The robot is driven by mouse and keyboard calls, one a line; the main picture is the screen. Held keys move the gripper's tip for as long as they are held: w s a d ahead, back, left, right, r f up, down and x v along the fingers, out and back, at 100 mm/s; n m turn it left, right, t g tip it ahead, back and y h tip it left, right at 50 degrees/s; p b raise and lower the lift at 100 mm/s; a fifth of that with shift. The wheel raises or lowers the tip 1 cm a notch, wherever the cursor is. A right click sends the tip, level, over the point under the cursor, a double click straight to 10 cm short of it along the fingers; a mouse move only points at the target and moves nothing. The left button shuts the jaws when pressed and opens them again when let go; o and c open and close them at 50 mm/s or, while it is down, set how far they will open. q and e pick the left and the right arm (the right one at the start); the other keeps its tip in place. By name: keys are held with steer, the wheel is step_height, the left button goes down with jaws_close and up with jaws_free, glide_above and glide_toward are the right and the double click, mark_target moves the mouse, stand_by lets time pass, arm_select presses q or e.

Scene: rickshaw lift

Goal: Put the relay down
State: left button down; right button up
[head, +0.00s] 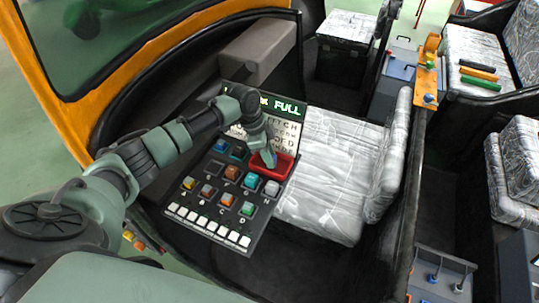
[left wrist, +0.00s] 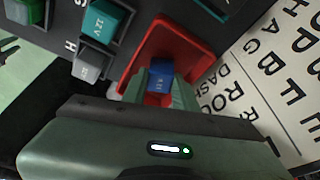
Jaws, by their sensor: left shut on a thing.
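My left gripper (head: 268,158) reaches down over the red tray (head: 278,184) at the right edge of the dark relay board. It is shut on a blue relay (left wrist: 160,78), which shows between the green fingers in the left wrist view. The red tray (left wrist: 198,32) surrounds the relay there. Whether the relay touches the tray floor cannot be told, and its lower part is hidden. My right gripper is not in view.
The dark board (head: 232,241) holds several coloured relays in lettered sockets, with a row of white keys in front. A lettered sign (head: 285,108) stands behind the tray. A plastic-wrapped seat (head: 335,165) lies to the right, and an orange frame (head: 75,115) to the left.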

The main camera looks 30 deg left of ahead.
arm_select(q)
steer(key=c, duration=1.4)
jaws_free()
steer(key=shift+f, duration=0.1)
steer(key=b+v, duration=0.2)
steer(key=v, duration=1)
